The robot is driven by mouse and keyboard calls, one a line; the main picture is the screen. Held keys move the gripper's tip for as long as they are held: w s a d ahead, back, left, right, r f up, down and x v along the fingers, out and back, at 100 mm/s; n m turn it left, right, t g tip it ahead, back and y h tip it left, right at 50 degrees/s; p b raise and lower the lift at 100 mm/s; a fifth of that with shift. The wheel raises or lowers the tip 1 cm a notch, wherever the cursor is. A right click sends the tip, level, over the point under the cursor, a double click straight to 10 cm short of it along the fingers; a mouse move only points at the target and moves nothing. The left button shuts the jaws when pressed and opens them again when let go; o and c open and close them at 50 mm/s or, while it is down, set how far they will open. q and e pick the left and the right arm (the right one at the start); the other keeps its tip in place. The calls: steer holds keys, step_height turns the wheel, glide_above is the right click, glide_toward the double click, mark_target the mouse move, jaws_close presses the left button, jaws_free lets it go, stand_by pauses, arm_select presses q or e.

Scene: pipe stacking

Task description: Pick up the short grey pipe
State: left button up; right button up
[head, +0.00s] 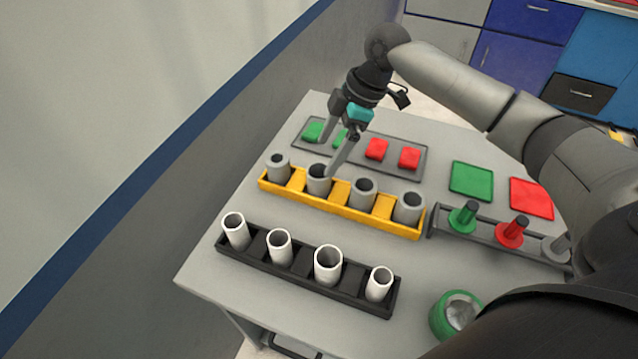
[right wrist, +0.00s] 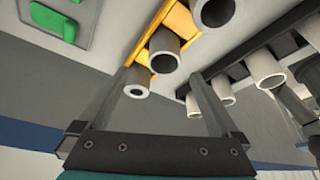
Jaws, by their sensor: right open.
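Several grey pipes stand upright in a yellow rack. The far-left one (head: 277,167) has a thick wall and a small hole. The second (head: 318,181), third (head: 363,194) and far-right one (head: 408,208) have wider holes. I cannot tell surely which is the short one. My right gripper (head: 326,158) is open and empty, with its fingers close to the second pipe. In the right wrist view, the second pipe (right wrist: 163,50) shows between the open fingers (right wrist: 162,74), with the thick-walled pipe (right wrist: 137,85) beside it. My left gripper is out of view.
The yellow rack (head: 340,197) lies behind a black rack (head: 305,280) of white pipes. Behind it is a grey tray (head: 393,143) with green and red blocks. Green and red pegs, flat pads and a green tape roll (head: 440,318) are at the right. A wall stands left.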

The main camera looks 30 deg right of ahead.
mark_target(319, 173)
steer(key=x, duration=0.2)
steer(key=b+x, duration=0.1)
steer(key=x, duration=0.3)
steer(key=shift+s+f+b, duration=0.2)
steer(key=shift+s+b, duration=0.1)
steer(key=shift+s, duration=0.1)
steer(key=shift+f, duration=0.25)
steer(key=shift+a, duration=0.1)
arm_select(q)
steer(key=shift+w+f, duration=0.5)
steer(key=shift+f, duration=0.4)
arm_select(e)
steer(key=c, duration=1.5)
